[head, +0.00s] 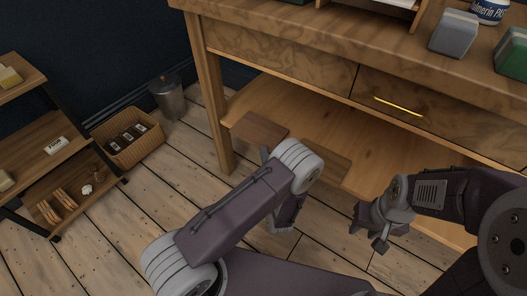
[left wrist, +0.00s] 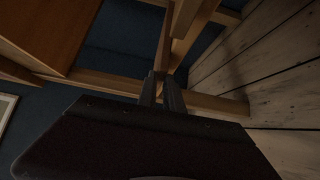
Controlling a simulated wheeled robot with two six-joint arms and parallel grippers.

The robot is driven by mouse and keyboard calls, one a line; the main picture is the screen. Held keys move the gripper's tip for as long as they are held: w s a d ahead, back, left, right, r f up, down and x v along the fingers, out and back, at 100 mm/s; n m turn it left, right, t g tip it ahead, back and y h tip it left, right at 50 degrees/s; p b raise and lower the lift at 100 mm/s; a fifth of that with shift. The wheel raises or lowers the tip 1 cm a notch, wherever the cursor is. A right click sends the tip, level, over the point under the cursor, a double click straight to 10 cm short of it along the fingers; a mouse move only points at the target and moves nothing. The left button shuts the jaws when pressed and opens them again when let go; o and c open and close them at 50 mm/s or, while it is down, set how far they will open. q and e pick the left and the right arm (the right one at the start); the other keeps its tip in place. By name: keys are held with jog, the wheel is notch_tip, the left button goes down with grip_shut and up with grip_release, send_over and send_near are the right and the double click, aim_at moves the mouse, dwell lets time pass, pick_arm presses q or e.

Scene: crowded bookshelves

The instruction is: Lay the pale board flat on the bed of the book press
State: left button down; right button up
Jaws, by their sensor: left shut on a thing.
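My left gripper is mostly hidden behind my own forearm in the head view. In the left wrist view my left gripper (left wrist: 161,78) has its fingers close together, shut on a narrow wooden strip (left wrist: 163,45) that looks like the pale board edge-on. Its full face is not clear. My right gripper (head: 370,229) is apart from the lower shelf, its fingers spread and nothing visible between them. I cannot make out the book press.
The wooden workbench (head: 290,40) has a drawer with a brass handle (head: 398,106) above a lower shelf (head: 300,105). A grey block (head: 453,35) and a jar stand on top. A basket (head: 128,142), a metal bin (head: 168,98) and a rack stand left. Floor between is clear.

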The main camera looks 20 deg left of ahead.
pick_arm(q)
jog(key=shift+f, duration=0.25)
jog(key=s+d+r+p, duration=0.3)
jog(key=s+r+p, duration=0.1)
jog(key=s+p, duration=0.1)
jog(key=s+d+r+p, duration=0.2)
jog(key=s+r+p, duration=0.1)
jog(key=s, duration=0.5)
jog(key=shift+d+r+p, duration=0.35)
jog(key=shift+d+p, duration=0.05)
jog(key=shift+p, duration=0.45)
jog(key=shift+w, duration=0.1)
jog(key=w+a+f+b, duration=0.3)
jog(key=w+b, duration=0.1)
jog(key=w, duration=0.2)
jog(key=w+a+f+b, duration=0.2)
jog(key=w+f+b, duration=0.2)
jog(key=w+b, duration=0.1)
jog(key=shift+x, duration=1)
